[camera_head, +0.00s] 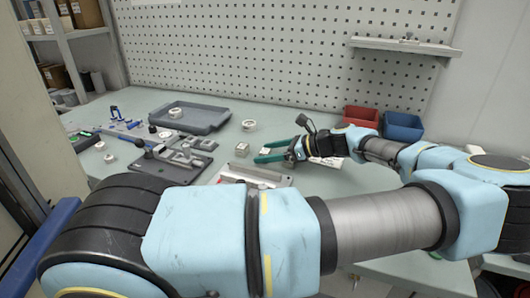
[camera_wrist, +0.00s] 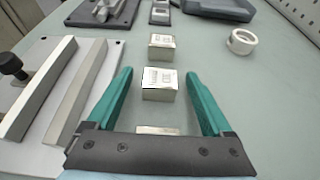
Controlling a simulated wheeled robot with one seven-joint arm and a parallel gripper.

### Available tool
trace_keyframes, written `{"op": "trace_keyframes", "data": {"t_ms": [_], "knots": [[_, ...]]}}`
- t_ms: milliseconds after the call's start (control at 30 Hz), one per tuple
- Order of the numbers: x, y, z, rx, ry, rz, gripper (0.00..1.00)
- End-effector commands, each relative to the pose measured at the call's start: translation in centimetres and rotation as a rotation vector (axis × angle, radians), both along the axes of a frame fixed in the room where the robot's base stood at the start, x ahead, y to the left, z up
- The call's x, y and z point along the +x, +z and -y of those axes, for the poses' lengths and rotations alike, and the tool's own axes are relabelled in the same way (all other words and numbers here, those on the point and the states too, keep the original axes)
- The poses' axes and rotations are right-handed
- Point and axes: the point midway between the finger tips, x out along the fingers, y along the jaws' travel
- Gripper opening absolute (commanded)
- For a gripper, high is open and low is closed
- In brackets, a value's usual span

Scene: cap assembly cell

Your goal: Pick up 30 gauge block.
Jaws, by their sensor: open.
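My gripper (camera_wrist: 159,76) is open, with its teal fingers apart. Between the fingertips in the wrist view stands a small metallic block (camera_wrist: 158,84) with a pale, marked top. I cannot read the marking surely, so I cannot tell which block is the 30 gauge block. A similar block (camera_wrist: 162,46) stands just beyond the fingertips, and a darker-edged one (camera_wrist: 160,14) is farther off in the same row. A thin pale piece (camera_wrist: 157,130) shows close to the palm, partly hidden by it. In the head view my gripper (camera_head: 260,153) is low over the table, beside a small block (camera_head: 241,150).
A plate with two long bars (camera_wrist: 55,95) and a black knob lies left of my gripper in the wrist view. A white ring (camera_wrist: 242,41) lies at the right. A grey tray (camera_head: 205,125), red bin (camera_head: 361,116) and blue bin (camera_head: 403,126) stand farther back.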

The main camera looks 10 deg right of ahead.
Motion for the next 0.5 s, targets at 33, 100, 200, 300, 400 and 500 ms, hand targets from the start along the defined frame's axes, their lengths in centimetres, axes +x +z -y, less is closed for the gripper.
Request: {"op": "trace_keyframes", "data": {"t_ms": [33, 100, 200, 300, 400, 500], "knots": [[0.08, -0.01, -0.17, 0.001, 0.000, 0.000, 0.85], [0.12, -0.10, -0.19, 0.000, 0.000, 0.000, 0.85], [0.11, -0.13, -0.18, 0.000, 0.000, 0.000, 0.85], [0.10, -0.12, -0.17, 0.000, 0.000, 0.000, 0.78], [0.09, -0.13, -0.15, 0.000, -0.001, 0.000, 0.67], [0.09, -0.13, -0.15, 0.000, -0.001, 0.000, 0.56]]}}
